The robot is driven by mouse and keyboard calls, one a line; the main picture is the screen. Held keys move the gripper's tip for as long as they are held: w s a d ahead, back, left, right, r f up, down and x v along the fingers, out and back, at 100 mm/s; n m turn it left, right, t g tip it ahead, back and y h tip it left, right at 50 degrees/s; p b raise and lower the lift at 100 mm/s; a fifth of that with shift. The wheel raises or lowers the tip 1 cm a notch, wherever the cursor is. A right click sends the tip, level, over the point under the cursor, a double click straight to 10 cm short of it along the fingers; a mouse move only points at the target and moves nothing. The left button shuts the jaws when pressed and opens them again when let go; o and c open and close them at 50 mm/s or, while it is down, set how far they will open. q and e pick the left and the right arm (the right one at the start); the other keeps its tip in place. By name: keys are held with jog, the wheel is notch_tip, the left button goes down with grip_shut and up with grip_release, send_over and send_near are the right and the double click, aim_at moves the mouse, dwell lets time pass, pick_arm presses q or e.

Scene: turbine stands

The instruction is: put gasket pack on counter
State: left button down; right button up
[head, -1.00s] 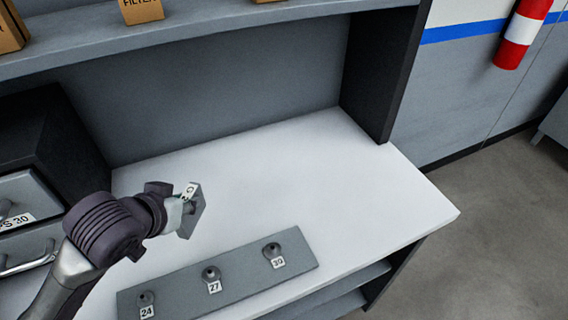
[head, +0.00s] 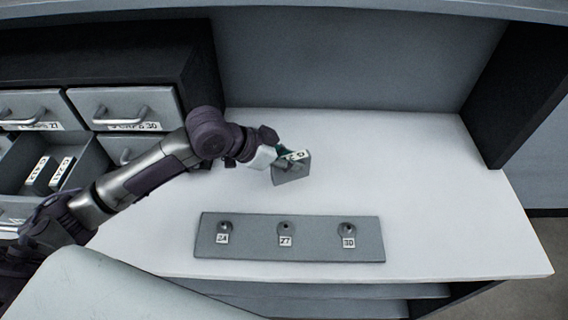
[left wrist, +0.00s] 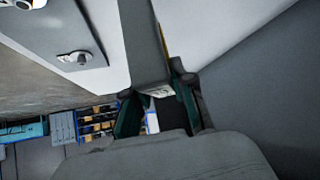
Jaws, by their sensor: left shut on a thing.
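The gasket pack (head: 291,173) is a small grey slab with a white label on its upper edge. My left gripper (head: 281,158) is shut on it, over the back middle of the white counter (head: 420,185). The pack is tilted; I cannot tell whether its lower edge touches the counter. In the left wrist view the pack (left wrist: 143,42) stretches away from between the fingers (left wrist: 158,106), with part of its label showing. My right gripper is not in view.
A grey plate (head: 315,250) with several numbered knobs lies along the counter's front. A drawer cabinet (head: 120,62) stands at left, with an open drawer holding labelled packs (head: 62,172). A dark side panel (head: 505,95) bounds the right. The counter's right side is clear.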

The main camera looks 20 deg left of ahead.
pick_arm(q)
jog(key=f, duration=0.1)
jog(key=w+a+f+p, duration=0.1)
jog(key=f, duration=0.1)
jog(key=a+f, duration=0.1)
jog(key=f, duration=0.1)
jog(key=shift+w+a+f, duration=0.2)
jog(key=shift+w+f, duration=0.05)
jog(key=shift+w, duration=0.05)
jog(key=shift+f, duration=0.15)
jog(key=shift+f, duration=0.1)
jog(key=c, duration=1)
grip_release()
